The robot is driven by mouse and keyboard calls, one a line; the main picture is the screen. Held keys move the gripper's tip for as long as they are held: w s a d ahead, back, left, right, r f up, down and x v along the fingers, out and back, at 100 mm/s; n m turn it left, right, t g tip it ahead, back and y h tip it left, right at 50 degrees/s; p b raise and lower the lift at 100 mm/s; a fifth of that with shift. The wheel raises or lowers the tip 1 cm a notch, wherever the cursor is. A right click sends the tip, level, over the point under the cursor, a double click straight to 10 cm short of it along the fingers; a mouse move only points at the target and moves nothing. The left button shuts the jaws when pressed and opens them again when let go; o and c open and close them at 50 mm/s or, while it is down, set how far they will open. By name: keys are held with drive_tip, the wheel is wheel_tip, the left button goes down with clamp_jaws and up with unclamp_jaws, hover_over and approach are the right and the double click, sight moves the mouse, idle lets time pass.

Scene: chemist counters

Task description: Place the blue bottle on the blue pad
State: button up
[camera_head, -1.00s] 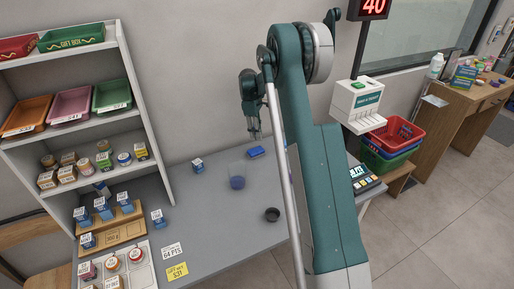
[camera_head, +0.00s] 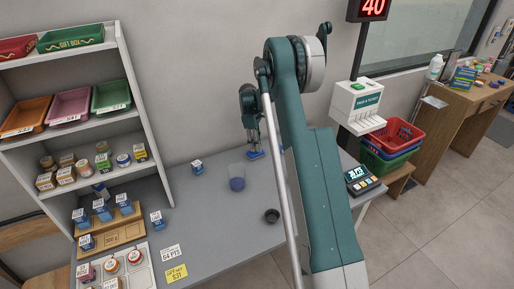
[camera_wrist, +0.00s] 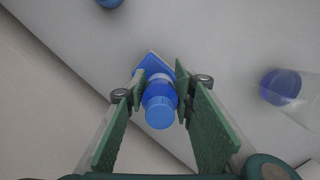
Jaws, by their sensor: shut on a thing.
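My gripper (camera_head: 255,152) is low over the back of the counter. In the wrist view my gripper (camera_wrist: 159,95) is shut on the blue bottle (camera_wrist: 160,111), seen from above with its blue cap toward the camera. The blue pad (camera_wrist: 151,61) lies just beyond and beneath the bottle, partly hidden by it. The pad also shows in the head view (camera_head: 257,155), at the fingertips. The bottle is too small and covered to make out there. Whether its base touches the pad I cannot tell.
A clear beaker with a blue base (camera_head: 237,182) stands close to the right in the wrist view. A small blue-and-white box (camera_head: 197,167) is left of the pad. A dark round dish (camera_head: 272,215) is nearer. A shelf unit (camera_head: 150,135) stands left.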

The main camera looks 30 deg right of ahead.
drive_tip(key=shift+f, duration=0.7)
drive_tip(key=shift+f, duration=0.15)
drive_tip(key=o, duration=0.9)
drive_tip(key=r, duration=0.4)
drive_tip(key=w+a+r, duration=0.1)
drive_tip(key=r, duration=0.7)
drive_tip(key=shift+w+a+r+p, duration=0.1)
drive_tip(key=shift+w+a+p, duration=0.05)
drive_tip(key=shift+p, duration=0.2)
drive_tip(key=shift+r, duration=0.1)
